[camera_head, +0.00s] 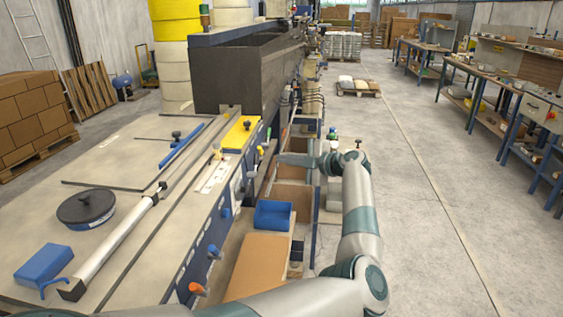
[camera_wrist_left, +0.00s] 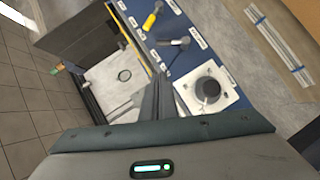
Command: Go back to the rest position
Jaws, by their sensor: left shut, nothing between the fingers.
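My left gripper (camera_head: 283,160) is at the right side of the long laminating bench (camera_head: 110,155), by its blue side panel. My arm curves up from the bottom of the head view, and the gripper points left toward the panel. In the left wrist view the two dark fingers (camera_wrist_left: 158,92) lie together, shut and empty. I cannot tell whether the fingertips touch the panel. My right gripper is not in view.
A yellow-handled lever (camera_wrist_left: 152,18) is on the panel. Below the gripper are a blue bin (camera_head: 273,215) and a cardboard box (camera_head: 257,265). A dark hopper-like box (camera_head: 245,75) stands on the bench's far end. The floor (camera_head: 430,180) to the right is clear up to workbenches.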

